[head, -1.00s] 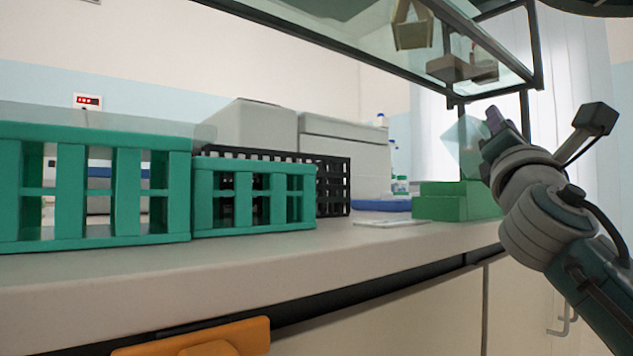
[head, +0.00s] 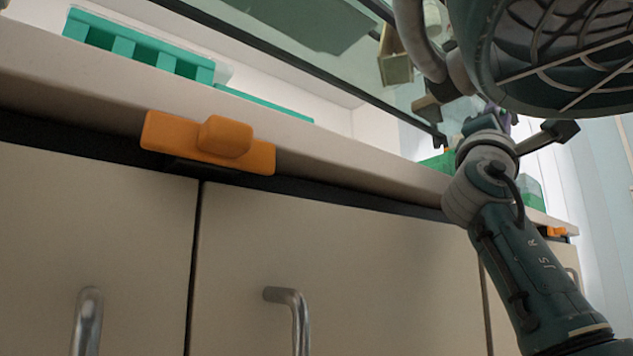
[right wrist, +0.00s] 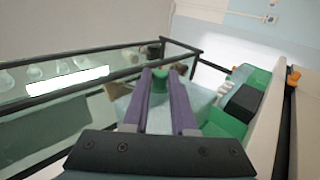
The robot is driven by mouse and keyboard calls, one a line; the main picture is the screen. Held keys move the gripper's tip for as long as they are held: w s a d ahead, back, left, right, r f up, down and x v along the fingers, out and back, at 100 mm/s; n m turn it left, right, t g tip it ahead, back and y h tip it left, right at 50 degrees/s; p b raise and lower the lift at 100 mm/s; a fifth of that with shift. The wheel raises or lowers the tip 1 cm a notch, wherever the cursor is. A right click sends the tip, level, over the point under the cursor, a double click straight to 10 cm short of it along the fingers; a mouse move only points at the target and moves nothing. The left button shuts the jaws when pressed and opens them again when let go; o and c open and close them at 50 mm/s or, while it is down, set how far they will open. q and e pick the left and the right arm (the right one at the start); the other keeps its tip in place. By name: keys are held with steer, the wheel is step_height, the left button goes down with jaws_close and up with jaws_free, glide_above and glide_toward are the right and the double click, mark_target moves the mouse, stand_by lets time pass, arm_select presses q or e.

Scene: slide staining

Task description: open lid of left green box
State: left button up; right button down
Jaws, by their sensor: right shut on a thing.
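My right gripper (head: 498,116) is up at the right of the head view, above the counter edge and partly hidden by my own arm. In the right wrist view its two purple fingers (right wrist: 163,95) are closed on the green knob (right wrist: 160,80) of a pale, see-through lid (right wrist: 200,101). The lid is held up in the air. A green box (head: 434,163) shows left of my right wrist on the counter, partly hidden. Green boxes (right wrist: 247,77) also show below right of the gripper in the right wrist view; one has a dark area beside it. My left gripper is not seen.
A teal rack (head: 140,48) stands on the counter at the far left. A glass shelf with a dark frame (right wrist: 65,92) hangs above the counter, near the gripper. Orange clips (head: 208,145) sit on the counter edge. Cabinet doors with metal handles (head: 290,300) lie below.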

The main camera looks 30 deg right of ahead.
stand_by(0.3)
steer(key=c, duration=0.7)
jaws_free()
